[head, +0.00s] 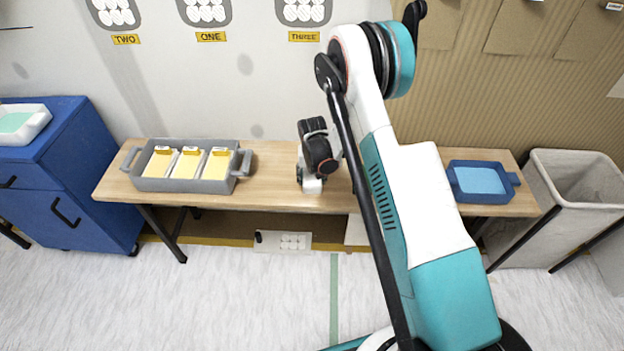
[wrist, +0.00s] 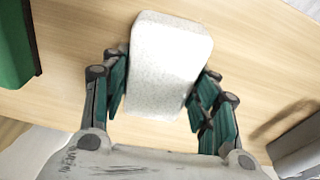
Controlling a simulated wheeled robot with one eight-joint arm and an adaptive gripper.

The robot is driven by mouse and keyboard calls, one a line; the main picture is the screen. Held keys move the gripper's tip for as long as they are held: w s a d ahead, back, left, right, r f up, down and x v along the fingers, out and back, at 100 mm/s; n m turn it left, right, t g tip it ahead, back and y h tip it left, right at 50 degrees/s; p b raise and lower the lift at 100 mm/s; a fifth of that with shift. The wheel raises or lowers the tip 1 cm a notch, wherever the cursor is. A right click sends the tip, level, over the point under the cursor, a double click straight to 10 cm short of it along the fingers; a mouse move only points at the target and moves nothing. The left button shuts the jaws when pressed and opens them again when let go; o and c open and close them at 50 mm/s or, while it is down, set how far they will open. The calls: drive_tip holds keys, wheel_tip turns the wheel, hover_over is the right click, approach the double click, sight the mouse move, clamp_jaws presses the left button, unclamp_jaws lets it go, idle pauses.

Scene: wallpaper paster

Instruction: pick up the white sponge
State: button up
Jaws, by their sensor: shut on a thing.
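The white sponge (wrist: 168,62) is a speckled block with rounded edges. In the wrist view it sits between the two fingers of my gripper (wrist: 160,95), which is shut on it. Teal pads press on its left and right sides. The wooden table (wrist: 75,50) lies beneath it; I cannot tell whether the sponge touches the table or is just above it. In the head view my gripper (head: 313,184) is low over the middle of the table (head: 275,180), and my arm hides much of the area to its right.
A grey tray with yellow-filled compartments (head: 245,165) stands left on the table. A blue tray with light blue content (head: 455,181) stands right. A blue cabinet (head: 60,165) is at the left, a grey bin (head: 560,195) at the right. A green object (wrist: 15,45) is at the wrist view's left edge.

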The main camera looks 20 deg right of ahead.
wheel_tip(320, 180, up, 20)
drive_tip(key=p, duration=0.7)
drive_tip(key=shift+o, duration=0.2)
drive_tip(key=o, duration=0.3)
drive_tip(key=c, duration=0.5)
drive_tip(key=shift+o, duration=0.2)
